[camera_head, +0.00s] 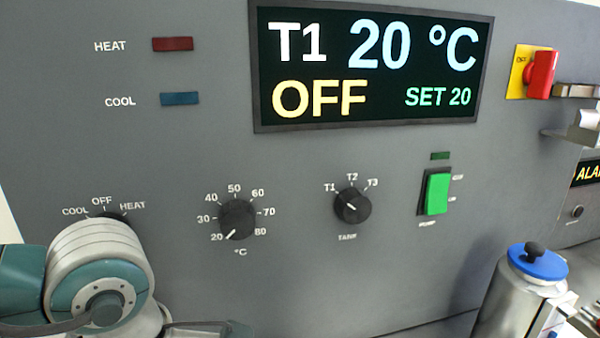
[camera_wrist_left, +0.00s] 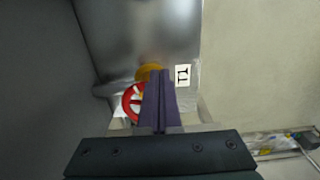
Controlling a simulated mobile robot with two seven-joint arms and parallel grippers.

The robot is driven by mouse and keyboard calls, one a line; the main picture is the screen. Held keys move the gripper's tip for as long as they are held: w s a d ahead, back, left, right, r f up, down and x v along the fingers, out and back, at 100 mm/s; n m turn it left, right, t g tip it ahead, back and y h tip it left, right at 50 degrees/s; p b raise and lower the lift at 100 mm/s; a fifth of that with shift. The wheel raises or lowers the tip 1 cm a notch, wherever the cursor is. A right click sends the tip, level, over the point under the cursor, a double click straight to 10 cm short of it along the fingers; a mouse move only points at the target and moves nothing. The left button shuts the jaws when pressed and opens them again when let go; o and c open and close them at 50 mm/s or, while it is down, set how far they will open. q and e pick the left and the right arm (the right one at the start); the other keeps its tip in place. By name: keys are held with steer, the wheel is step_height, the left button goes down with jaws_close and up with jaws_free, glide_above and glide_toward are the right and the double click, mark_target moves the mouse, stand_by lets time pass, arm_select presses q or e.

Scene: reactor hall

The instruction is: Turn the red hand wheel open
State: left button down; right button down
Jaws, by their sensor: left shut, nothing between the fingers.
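The red hand wheel (camera_wrist_left: 131,101) shows in the left wrist view, just left of my left gripper's fingers, which hide its right part. A yellow part (camera_wrist_left: 147,72) is beside it, near the fingertips. Behind is a shiny metal tank surface (camera_wrist_left: 140,30), with a white T1 label (camera_wrist_left: 183,75) to the right. My left gripper (camera_wrist_left: 159,74) is shut and empty, its dark fingers side by side. I cannot tell whether they touch the wheel. The head view shows my left arm at the lower left, but neither the wheel nor my right gripper.
The grey control panel carries a display (camera_head: 370,65) reading T1 20 °C, OFF. It has a temperature knob (camera_head: 237,219), a tank knob (camera_head: 351,205), a green pump switch (camera_head: 437,193) and a red switch (camera_head: 541,75). A blue-lidded metal canister (camera_head: 505,300) stands lower right.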

arm_select(q)
steer(key=shift+w+a, duration=0.1)
steer(key=shift+a, duration=0.25)
stand_by(0.4)
steer(key=shift+w+a+f+b, duration=0.1)
steer(key=shift+w+a+b, duration=0.1)
steer(key=shift+w+b, duration=0.85)
steer(key=shift+w+a+b, duration=0.15)
steer(key=shift+w+b, duration=0.5)
steer(key=shift+b, duration=0.75)
steer(key=shift+w, duration=0.1)
steer(key=shift+w+a+b, duration=0.2)
steer(key=shift+b, duration=0.15)
